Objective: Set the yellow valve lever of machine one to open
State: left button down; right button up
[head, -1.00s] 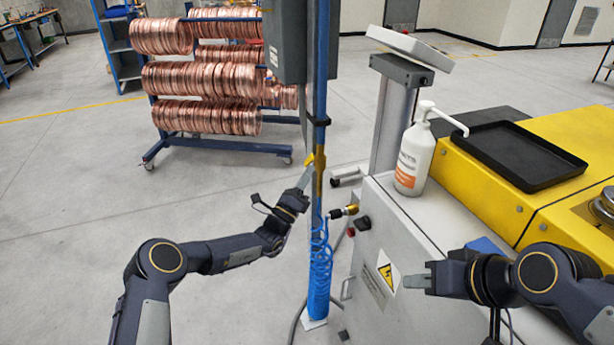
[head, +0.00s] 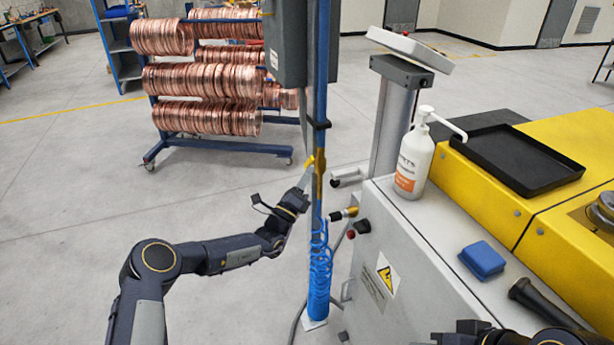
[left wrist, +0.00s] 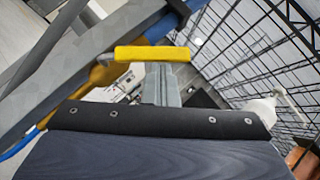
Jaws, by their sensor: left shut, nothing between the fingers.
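The yellow valve lever (head: 309,162) sits on the blue post (head: 321,90), just left of a brass-coloured valve part (head: 320,180). My left gripper (head: 306,176) is shut and empty, its tips right at the lever. In the left wrist view the yellow lever (left wrist: 152,54) lies crosswise at the tips of the shut fingers (left wrist: 161,85). I cannot tell whether they touch it. My right gripper (head: 448,338) shows only in part at the bottom edge, away from the lever; its jaw state is unclear.
A blue coiled hose (head: 320,270) hangs below the valve. A grey cabinet (head: 400,245) stands to the right, with a white pump bottle (head: 413,160), a blue block (head: 482,260) and a black tray (head: 510,158) near it. A copper coil rack (head: 215,143) stands behind.

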pick_arm(q)
jog(key=shift+w+a+r+n+y+p, duration=0.1)
jog(key=shift+w+r+n+y+p, duration=0.15)
jog(key=shift+r+n+y+p, duration=0.5)
jog(key=shift+w+a+r+n+y+p, duration=0.1)
jog(key=shift+w+r+n+y+p, duration=0.1)
jog(key=shift+r+n+y+p, duration=0.55)
jog(key=shift+w+f+n+y+p, duration=0.2)
jog(key=shift+n+y+p, duration=0.1)
jog(key=shift+n+p, duration=0.25)
jog(key=shift+w+a+r+b, duration=0.15)
jog(key=shift+w+r+b, duration=0.15)
jog(key=shift+w, duration=0.2)
jog(key=shift+w+a+r+b, duration=0.15)
jog(key=shift+w+r+b, duration=0.05)
jog(key=shift+w+r, duration=0.25)
